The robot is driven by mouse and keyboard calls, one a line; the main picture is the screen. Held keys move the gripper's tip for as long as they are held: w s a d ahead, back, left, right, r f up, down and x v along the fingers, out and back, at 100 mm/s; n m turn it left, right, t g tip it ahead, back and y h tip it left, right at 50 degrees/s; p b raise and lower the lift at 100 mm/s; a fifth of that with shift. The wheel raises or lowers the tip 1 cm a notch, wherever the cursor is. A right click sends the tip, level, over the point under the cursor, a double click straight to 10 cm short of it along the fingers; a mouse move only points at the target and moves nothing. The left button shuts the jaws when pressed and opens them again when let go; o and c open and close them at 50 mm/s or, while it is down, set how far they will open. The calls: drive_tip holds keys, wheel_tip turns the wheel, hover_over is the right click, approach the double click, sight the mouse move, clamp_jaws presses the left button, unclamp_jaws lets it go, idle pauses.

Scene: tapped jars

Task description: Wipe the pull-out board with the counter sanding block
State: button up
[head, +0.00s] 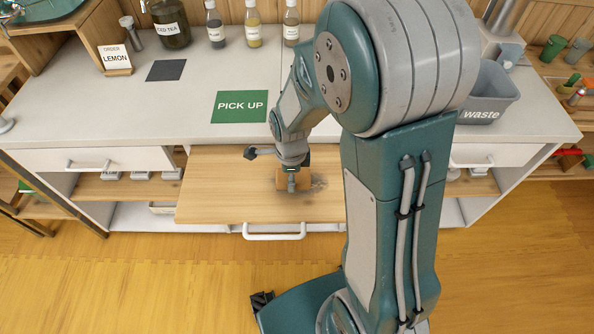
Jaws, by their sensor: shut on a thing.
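The pull-out board (215,190) is a pale wooden panel drawn out from under the counter, with a white handle on its front edge. My gripper (291,183) points down over the board's right part. It is shut on the sanding block (281,184), a small orange-brown block partly hidden by the fingers. The block is at the board's surface; I cannot tell if it presses on it. A greyish smudge (318,185) shows on the board just right of the block. My arm hides the board's right end.
The white counter (150,110) lies behind, with a green PICK UP mat (240,107), a dark square mat (166,70), an order card (115,58) reading LEMON, an iced tea jar (170,22) and several labelled bottles (253,27).

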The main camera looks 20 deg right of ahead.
sight(277, 162)
drive_tip(key=shift+s+a, duration=0.4)
drive_tip(key=shift+a, duration=0.45)
drive_tip(key=shift+s+a, duration=0.45)
drive_tip(key=shift+a, duration=0.35)
drive_tip(key=shift+s+a, duration=0.4)
drive_tip(key=shift+a, duration=0.45)
drive_tip(key=shift+f, duration=0.9)
drive_tip(key=shift+w, duration=0.1)
drive_tip(key=shift+w+d, duration=0.3)
drive_tip(key=shift+w, duration=0.45)
drive_tip(key=shift+w+d, duration=0.25)
drive_tip(key=shift+w, duration=0.45)
drive_tip(key=shift+w+d, duration=0.3)
drive_tip(key=shift+w, duration=0.45)
drive_tip(key=shift+w+d, duration=0.3)
drive_tip(key=shift+w, duration=0.45)
drive_tip(key=shift+w+d, duration=0.25)
drive_tip(key=shift+w, duration=0.5)
drive_tip(key=shift+w+d, duration=0.3)
drive_tip(key=shift+w, duration=0.45)
